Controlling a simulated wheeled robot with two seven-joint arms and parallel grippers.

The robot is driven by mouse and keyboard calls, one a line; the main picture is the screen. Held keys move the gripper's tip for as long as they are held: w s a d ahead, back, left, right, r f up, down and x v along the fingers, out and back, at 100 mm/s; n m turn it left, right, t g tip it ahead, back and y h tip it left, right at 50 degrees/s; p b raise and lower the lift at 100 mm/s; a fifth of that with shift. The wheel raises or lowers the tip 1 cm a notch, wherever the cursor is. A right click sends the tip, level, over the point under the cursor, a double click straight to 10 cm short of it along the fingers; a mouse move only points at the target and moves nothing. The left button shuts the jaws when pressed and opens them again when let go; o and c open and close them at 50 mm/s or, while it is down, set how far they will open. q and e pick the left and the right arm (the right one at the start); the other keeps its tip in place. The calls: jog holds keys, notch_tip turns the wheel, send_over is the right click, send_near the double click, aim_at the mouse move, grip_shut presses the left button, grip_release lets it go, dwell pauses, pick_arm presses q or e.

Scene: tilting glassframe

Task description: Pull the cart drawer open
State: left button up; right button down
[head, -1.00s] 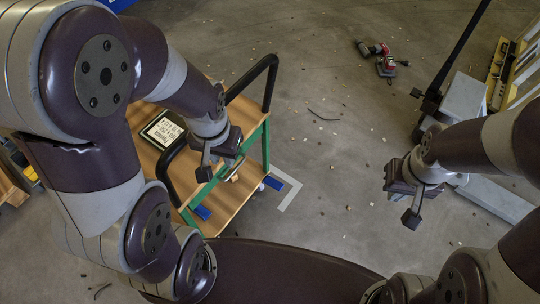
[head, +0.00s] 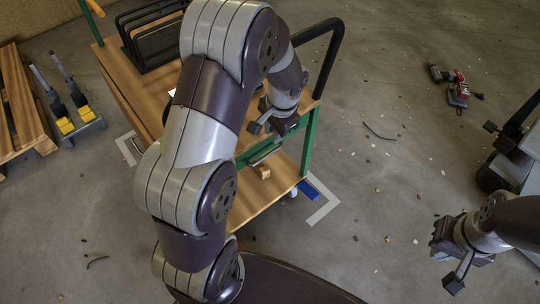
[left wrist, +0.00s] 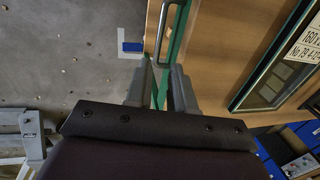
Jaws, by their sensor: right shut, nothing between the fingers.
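The wooden cart (head: 128,84) with green posts stands left of centre in the head view. A pale bar that looks like the drawer handle (head: 264,154) shows at its near end, just below my left gripper (head: 268,126). My left gripper is open and apart from this bar in the head view. In the left wrist view its two fingers (left wrist: 161,68) are spread, with a green edge of the cart (left wrist: 173,45) showing behind them. My arm hides much of the cart top, and I cannot tell how far the drawer is out. My right gripper (head: 453,277) is shut and empty over the floor.
A black push handle (head: 330,62) rises from the cart's near end. A black rack (head: 150,35) stands on its top. A wooden pallet (head: 18,110) and yellow-footed tools (head: 66,126) are at left.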

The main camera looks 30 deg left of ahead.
aim_at(269, 154)
pick_arm(q)
jog(key=f+b, duration=0.1)
jog(key=f, duration=0.2)
jog(key=a+f+b, duration=0.1)
jog(key=f, duration=0.3)
jog(key=f+b, duration=0.1)
jog(key=f, duration=0.2)
jog(key=shift+w+a+f, duration=0.25)
jog(key=shift+w+a, duration=0.15)
grip_shut()
